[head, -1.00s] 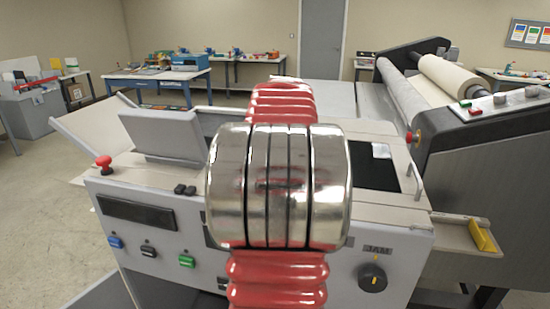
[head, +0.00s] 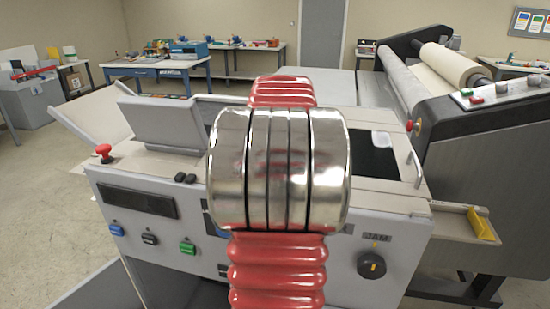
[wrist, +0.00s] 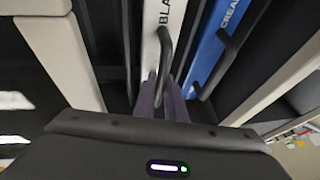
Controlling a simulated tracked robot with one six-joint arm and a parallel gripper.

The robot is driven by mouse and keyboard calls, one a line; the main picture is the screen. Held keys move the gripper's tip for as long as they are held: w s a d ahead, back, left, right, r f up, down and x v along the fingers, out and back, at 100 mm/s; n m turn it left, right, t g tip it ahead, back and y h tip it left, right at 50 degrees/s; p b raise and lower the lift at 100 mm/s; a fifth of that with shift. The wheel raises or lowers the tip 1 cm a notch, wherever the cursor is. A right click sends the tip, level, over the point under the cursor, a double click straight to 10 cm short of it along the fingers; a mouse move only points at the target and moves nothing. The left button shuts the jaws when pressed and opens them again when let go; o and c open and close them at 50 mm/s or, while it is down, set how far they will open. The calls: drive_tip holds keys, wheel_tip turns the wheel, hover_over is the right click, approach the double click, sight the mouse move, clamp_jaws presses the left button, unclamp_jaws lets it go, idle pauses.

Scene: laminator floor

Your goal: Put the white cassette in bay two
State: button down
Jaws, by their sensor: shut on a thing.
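In the wrist view, a white cassette (wrist: 163,18) with dark lettering starting "BLA" stands upright in a dark slot and has a black loop handle (wrist: 166,45). My gripper (wrist: 165,90) is shut on that handle. A blue cassette (wrist: 211,42) lettered "CREA" stands just to its right with its own black handle. In the head view my red and chrome arm hides my gripper and the cassettes. The bays cannot be told apart, and no bay numbers are readable.
Pale dividers stand left (wrist: 62,55) and right (wrist: 278,82) of the slots. In the head view the grey machine (head: 130,240) has a raised flap (head: 172,122), a red knob (head: 104,152) and a dark opening. A roller laminator (head: 500,160) stands behind right.

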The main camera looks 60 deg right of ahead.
drive_tip(key=shift+f, duration=0.75)
idle(0.7)
drive_tip(key=c, duration=1.8)
unclamp_jaws()
drive_tip(key=shift+f, duration=0.1)
drive_tip(key=shift+o, duration=0.3)
drive_tip(key=shift+a, duration=0.1)
drive_tip(key=shift+s+f, duration=0.1)
drive_tip(key=shift+f, duration=0.05)
drive_tip(key=v, duration=1.4)
drive_tip(key=shift+r, duration=0.3)
